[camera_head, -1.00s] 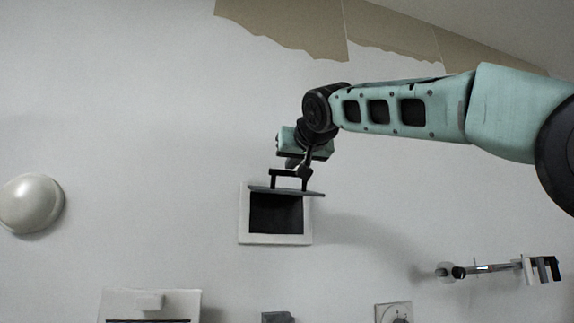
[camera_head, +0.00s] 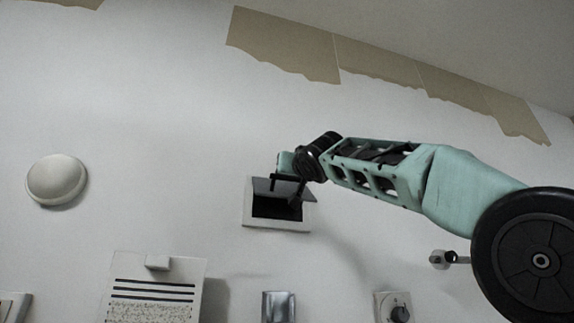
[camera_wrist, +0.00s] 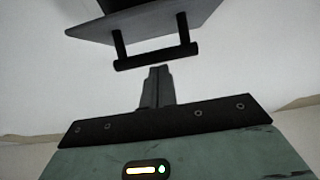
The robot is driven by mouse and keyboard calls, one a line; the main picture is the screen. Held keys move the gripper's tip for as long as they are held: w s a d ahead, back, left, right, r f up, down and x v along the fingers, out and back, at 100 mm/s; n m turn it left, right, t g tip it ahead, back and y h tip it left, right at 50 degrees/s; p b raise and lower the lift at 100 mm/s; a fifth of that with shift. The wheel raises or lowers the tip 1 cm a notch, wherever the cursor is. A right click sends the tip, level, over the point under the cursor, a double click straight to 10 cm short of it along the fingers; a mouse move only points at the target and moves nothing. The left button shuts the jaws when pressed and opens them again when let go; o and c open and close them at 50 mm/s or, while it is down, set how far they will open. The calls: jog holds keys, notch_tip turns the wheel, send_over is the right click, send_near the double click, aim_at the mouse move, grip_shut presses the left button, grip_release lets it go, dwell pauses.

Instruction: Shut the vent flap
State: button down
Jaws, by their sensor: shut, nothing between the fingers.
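The vent (camera_head: 248,212) is a white square frame on the wall with a dark opening (camera_head: 272,208). Its grey flap (camera_head: 264,187) is hinged near the top and stands partly open, covering the upper part of the opening. The flap carries a dark bar handle on two posts. In the wrist view the flap (camera_wrist: 180,18) is at the top, with the handle bar (camera_wrist: 157,58) below it. My gripper (camera_wrist: 157,72) is shut and empty, its tips just short of the handle in the picture; I cannot tell whether they touch. In the head view my gripper (camera_head: 295,201) is in front of the opening.
A white dome (camera_head: 56,180) is on the wall at left. Below are a panel with a printed label (camera_head: 150,292), a small grey box (camera_head: 278,306) and a dial plate (camera_head: 392,306). A bracket (camera_head: 442,259) juts out at lower right, beside my arm. Torn wallpaper strips run along the top.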

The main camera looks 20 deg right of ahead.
jog(key=shift+w+f+t+b, duration=0.25)
jog(key=shift+f+t+b, duration=0.25)
jog(key=shift+f+b, duration=0.55)
jog(key=w+f+b, duration=0.5)
jog(key=f, duration=0.1)
jog(key=shift+w+f, duration=0.15)
jog(key=shift+w, duration=0.2)
jog(key=shift+s, duration=0.1)
